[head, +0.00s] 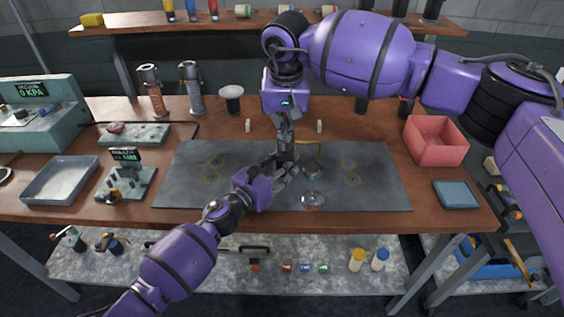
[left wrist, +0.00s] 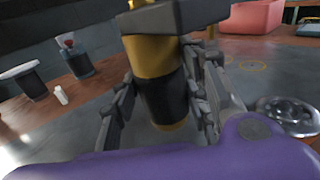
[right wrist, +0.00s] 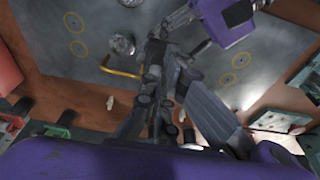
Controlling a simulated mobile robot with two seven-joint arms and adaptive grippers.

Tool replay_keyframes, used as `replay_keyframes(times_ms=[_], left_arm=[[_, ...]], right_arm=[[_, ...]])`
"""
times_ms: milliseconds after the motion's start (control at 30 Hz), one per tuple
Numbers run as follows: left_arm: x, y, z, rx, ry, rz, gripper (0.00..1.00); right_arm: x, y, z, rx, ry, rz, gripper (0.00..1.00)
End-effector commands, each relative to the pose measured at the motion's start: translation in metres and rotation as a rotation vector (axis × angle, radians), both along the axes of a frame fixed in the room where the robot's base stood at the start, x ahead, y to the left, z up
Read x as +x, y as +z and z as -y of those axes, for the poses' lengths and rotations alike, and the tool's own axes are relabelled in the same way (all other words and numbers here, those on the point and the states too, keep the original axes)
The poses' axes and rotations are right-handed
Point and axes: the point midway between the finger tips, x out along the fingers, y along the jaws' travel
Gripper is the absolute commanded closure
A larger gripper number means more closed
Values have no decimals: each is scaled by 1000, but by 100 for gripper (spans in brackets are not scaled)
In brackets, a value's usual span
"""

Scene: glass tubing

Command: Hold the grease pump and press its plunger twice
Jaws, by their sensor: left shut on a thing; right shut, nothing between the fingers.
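The grease pump (left wrist: 155,75), a yellow cylinder with a black band, stands roughly upright between the fingers of my left gripper (left wrist: 160,115). In the head view my left gripper (head: 284,174) is low over the grey mat, and the pump is mostly hidden behind the grippers. My right gripper (head: 287,145) points down from above, shut and empty, with its tips right by the left gripper. In the right wrist view my right gripper (right wrist: 154,65) overlaps the left fingers. The plunger cannot be made out, so I cannot tell whether the right fingertips touch it.
The grey mat (head: 220,183) has yellow ring marks. A red bin (head: 436,142) stands right; a grey tray (head: 60,180) and a small display unit (head: 126,178) stand left.

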Motion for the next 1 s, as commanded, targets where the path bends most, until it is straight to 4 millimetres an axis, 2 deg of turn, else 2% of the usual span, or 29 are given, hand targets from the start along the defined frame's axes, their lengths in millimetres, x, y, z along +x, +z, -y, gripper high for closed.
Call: replay_keyframes(times_ms=[700, 1000], left_arm=[[0, 0, 1, 0, -1, 0, 98], [0, 0, 1, -1, -1, 1, 98]], right_arm=[[0, -22, 0, 0, 0, 0, 100], [0, -19, 0, 0, 0, 0, 100]])
